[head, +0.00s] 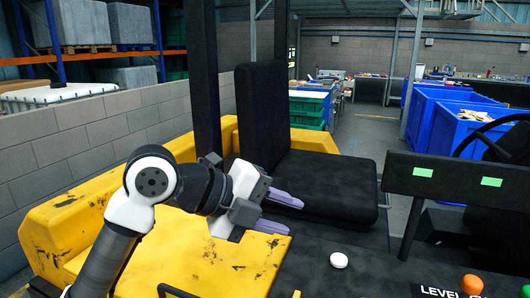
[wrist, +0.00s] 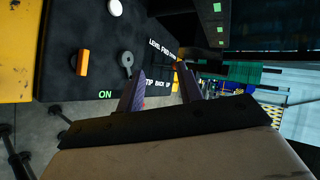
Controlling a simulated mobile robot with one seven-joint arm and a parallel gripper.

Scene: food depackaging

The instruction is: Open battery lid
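The worn yellow cover (head: 215,262) of a vehicle fills the lower left of the head view, beside a black seat (head: 325,185). A thin black bar like a handle (head: 176,290) shows at the bottom edge of that view, partly cut off. Which yellow part is the battery lid, I cannot tell for certain. My gripper (head: 293,216) is in the air over the right side of the yellow cover, in front of the seat. Its two purple fingers are apart with nothing between them. They also show apart in the wrist view (wrist: 160,88), pointing towards a black panel.
The dark panel (wrist: 60,30) carries a white knob (wrist: 115,8), an orange knob (wrist: 83,62), a grey knob (wrist: 126,60) and lettering. A steering wheel (head: 490,135) and a black board with green labels (head: 440,178) stand at the right. Blue bins (head: 440,110) are behind.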

